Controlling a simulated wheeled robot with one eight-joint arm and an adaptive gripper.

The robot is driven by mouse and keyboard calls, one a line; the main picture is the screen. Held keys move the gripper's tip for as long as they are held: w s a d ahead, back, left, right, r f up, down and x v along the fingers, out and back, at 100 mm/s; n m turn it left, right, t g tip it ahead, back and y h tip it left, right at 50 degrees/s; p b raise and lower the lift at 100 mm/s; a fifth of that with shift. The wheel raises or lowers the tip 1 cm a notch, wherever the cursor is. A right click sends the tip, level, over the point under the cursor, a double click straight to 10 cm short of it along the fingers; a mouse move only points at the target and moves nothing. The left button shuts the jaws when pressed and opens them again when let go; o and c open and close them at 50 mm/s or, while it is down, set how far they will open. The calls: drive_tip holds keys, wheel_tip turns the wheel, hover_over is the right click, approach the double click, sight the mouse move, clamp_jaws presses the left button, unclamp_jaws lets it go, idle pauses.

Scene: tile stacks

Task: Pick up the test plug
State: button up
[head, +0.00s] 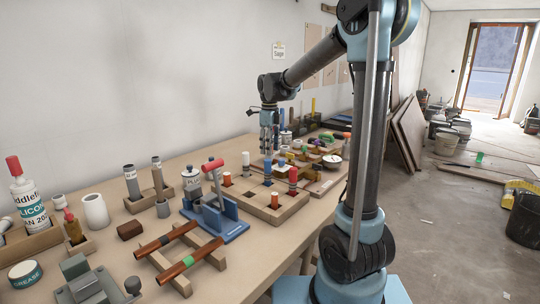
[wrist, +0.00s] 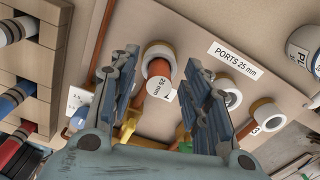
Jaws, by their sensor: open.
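My gripper (head: 269,147) hangs over the far part of the bench in the head view. In the wrist view its two blue-grey fingers (wrist: 161,60) are spread apart. Between them is an orange-brown cylinder with a round white end label (wrist: 161,89), which appears to be the test plug. Its far end is at a tan ring (wrist: 157,51) on the ports board (wrist: 187,25). The fingers stand on both sides of the plug, with gaps visible; I see no grip. I cannot pick out the plug surely in the head view.
Other rings (wrist: 264,110) sit to the right on the board. A wooden rack (wrist: 48,65) with coloured cylinders is at left. In the head view, a blue stand (head: 222,222), wooden trays (head: 262,207) and a silicone bottle (head: 28,200) crowd the bench.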

clamp_jaws()
